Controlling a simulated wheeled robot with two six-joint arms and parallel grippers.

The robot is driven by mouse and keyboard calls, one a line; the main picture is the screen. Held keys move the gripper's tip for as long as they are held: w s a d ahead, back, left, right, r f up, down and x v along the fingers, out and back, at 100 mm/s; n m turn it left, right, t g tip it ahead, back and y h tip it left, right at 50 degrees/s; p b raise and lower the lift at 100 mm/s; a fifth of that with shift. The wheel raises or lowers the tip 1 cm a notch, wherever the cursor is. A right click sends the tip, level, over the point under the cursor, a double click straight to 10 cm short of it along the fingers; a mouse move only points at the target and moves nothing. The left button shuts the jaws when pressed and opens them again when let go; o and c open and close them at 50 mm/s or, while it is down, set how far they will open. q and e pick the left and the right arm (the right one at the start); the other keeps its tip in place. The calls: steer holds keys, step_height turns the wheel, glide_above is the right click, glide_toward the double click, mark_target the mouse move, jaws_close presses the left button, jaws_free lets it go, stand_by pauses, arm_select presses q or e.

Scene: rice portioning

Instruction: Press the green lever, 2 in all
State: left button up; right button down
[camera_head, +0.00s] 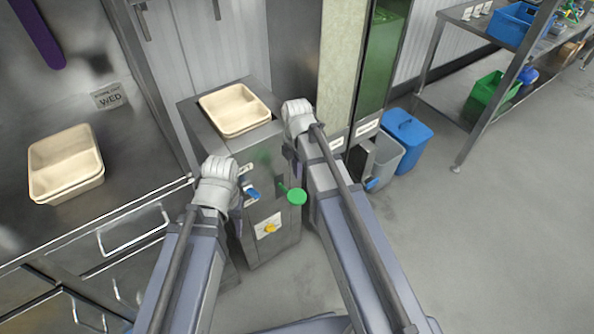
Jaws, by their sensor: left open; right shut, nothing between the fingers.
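The green lever (297,196) has a round green end and sticks out from the front of the steel dispenser (277,246). It stands just left of my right arm, and I cannot tell whether anything touches it. My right arm reaches up past the dispenser's right side, and its grey joint is beside the dispenser's top. My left arm ends in a grey joint at the dispenser's left side. I cannot make out the jaws of either gripper; the arms hide the parts beyond these joints. A blue piece (253,194) and a yellow knob (270,228) are on the dispenser front.
A cream tray (236,132) sits on the dispenser. A cream two-part container (38,160) stands on the steel counter (28,112) at the left. A grey bin (386,158) and a blue bin (412,156) stand right of my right arm. The floor at the right is clear.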

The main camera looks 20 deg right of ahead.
steer(key=b, duration=0.9)
glide_toward(302, 204)
steer(key=w+f, duration=0.1)
steer(key=f, duration=0.1)
steer(key=w+f, duration=0.1)
steer(key=w+a+f, duration=0.1)
steer(key=f, duration=0.1)
steer(key=shift+f, duration=0.35)
steer(key=shift+s+d+f+b, duration=0.1)
steer(key=shift+s+f+b, duration=0.2)
steer(key=shift+f+b, duration=0.15)
steer(key=f+t+b, duration=0.1)
steer(key=b, duration=0.1)
steer(key=s+f+t+b, duration=0.1)
steer(key=f+b, duration=0.1)
steer(key=s+f+y+b, duration=0.1)
steer(key=f+b, duration=0.1)
steer(key=shift+d+f+t, duration=0.1)
steer(key=shift+d+t, duration=0.3)
steer(key=shift+s+f+b, duration=0.25)
steer(key=shift+f+b, duration=0.7)
steer(key=shift+b, duration=0.05)
steer(key=shift+s, duration=0.1)
